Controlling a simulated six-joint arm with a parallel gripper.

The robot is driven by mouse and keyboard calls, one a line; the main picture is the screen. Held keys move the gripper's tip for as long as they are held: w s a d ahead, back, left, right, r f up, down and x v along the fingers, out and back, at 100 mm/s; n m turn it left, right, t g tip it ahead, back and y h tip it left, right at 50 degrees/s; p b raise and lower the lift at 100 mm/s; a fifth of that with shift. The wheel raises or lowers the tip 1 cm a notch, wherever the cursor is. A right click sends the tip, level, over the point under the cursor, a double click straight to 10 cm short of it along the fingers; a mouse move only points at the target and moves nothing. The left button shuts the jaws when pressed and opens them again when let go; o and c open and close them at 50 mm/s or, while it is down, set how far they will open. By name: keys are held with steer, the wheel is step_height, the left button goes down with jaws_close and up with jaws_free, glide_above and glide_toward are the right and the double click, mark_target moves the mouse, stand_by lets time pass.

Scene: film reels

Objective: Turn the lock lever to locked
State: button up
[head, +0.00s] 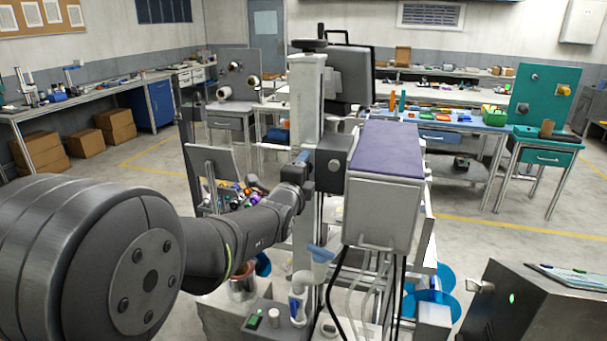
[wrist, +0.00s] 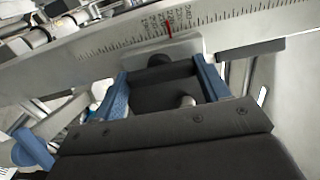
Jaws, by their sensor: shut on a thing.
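In the wrist view, my gripper (wrist: 160,66) has its two blue fingers on either side of a pale grey block (wrist: 188,43) with a dark round part. The block sits at a metal scale bar (wrist: 110,46), under a short red pointer mark (wrist: 169,28). The fingers are shut on this block. A blue handle (wrist: 32,150) on a pale round part shows at the left edge; I cannot tell whether it is the lock lever. In the head view, my gripper's dark body is by the pale upright column (head: 308,100), and its fingertips are largely hidden.
A purple-topped grey box (head: 388,150) stands right of the column. A blue-and-white fitting (head: 321,254) and a switch box (head: 272,322) sit below. A dark metal cabinet (head: 515,310) is at lower right. Open floor lies beyond, before the benches.

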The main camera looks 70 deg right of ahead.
steer(key=o, duration=1)
steer(key=a, duration=1.7)
steer(key=shift+a, duration=0.2)
steer(key=shift+d, duration=0.1)
steer(key=d, duration=1.7)
steer(key=shift+d, duration=0.15)
